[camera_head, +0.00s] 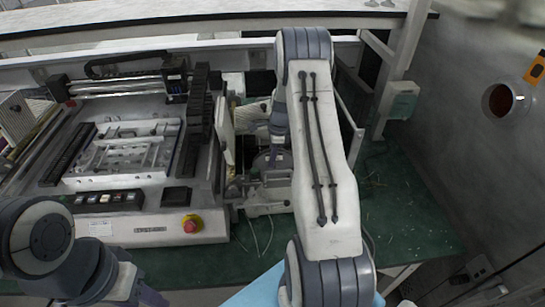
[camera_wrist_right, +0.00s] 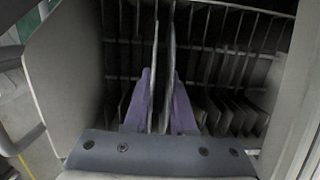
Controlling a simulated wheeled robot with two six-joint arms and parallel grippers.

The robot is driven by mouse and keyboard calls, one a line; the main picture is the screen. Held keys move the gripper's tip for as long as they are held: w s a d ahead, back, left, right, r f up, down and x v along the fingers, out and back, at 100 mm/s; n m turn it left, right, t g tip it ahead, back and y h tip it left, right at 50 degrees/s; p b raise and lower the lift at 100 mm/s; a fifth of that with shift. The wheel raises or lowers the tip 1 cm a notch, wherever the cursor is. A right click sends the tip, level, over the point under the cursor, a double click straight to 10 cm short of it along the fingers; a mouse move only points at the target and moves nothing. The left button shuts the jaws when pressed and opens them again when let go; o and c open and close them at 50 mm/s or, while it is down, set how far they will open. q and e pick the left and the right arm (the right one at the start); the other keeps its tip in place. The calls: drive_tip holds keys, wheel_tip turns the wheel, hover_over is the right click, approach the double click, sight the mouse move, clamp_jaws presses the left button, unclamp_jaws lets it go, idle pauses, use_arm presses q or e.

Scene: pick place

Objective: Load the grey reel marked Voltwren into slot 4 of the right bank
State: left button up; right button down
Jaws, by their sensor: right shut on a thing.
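In the right wrist view, the two purple fingers of my right gripper (camera_wrist_right: 160,100) are shut on a thin grey reel (camera_wrist_right: 164,60), seen edge-on and upright between them. No marking on it can be read from this angle. The reel's far part reaches in among the dividers of a slotted bank (camera_wrist_right: 225,60). Which slot it lines up with cannot be told. In the head view my right arm covers most of that area, and the gripper and reel are not clear there. My left arm shows at the lower left; its gripper is out of frame.
A machine with a metal plate bed (camera_head: 120,155) and a red stop button (camera_head: 192,224) stands on the left. A pale side wall (camera_wrist_right: 65,75) flanks the bank in the wrist view.

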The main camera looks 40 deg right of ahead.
drive_tip(key=shift+f, duration=0.45)
drive_tip(key=shift+f+b, duration=0.55)
drive_tip(key=shift+f, duration=0.2)
drive_tip(key=shift+c, duration=1.8)
unclamp_jaws()
drive_tip(key=shift+w, duration=0.1)
drive_tip(key=shift+r+p, duration=3.25)
drive_tip(key=shift+r, duration=0.7)
